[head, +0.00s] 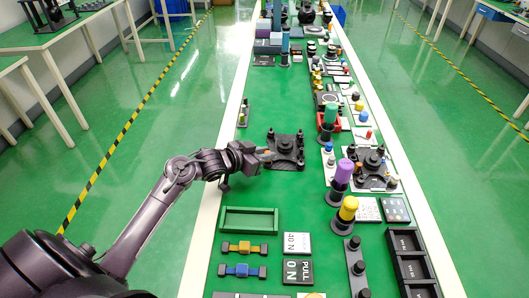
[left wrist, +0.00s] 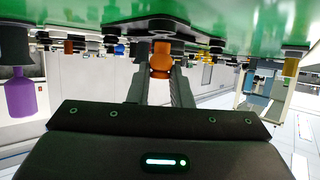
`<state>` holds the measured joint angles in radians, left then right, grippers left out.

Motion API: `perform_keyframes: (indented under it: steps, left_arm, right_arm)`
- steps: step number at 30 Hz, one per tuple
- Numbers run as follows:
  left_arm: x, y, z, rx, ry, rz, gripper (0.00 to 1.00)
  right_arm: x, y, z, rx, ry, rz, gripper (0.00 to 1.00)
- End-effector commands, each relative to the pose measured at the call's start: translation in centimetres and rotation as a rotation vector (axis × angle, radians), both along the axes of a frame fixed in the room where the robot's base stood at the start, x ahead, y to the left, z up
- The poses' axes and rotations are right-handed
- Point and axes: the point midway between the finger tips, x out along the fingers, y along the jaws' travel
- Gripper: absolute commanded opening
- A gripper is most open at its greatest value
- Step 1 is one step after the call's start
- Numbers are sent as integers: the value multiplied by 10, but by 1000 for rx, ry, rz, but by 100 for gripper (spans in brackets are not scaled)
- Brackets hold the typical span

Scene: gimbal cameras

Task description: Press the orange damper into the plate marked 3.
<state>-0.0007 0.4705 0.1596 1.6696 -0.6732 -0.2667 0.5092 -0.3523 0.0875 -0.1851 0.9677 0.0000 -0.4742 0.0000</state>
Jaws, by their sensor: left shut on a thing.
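A similar black plate (head: 372,158) lies to the right on a white board. No number 3 can be read on either plate. My right gripper is not in view.
A purple cylinder (head: 344,171) and a yellow one (head: 348,208) stand in black holders to the right. A green tray (head: 249,210), labelled tiles (head: 297,243) and black bins (head: 408,262) lie nearer. The table left of the plate is mostly clear.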

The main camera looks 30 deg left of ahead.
Motion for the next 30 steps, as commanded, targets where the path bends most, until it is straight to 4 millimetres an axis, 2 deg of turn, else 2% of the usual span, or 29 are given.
perform_keyframes:
  steps: [30]
  left_arm:
    - [0,-1,-1,1,1,-1,0]
  right_arm:
    - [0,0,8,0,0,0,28]
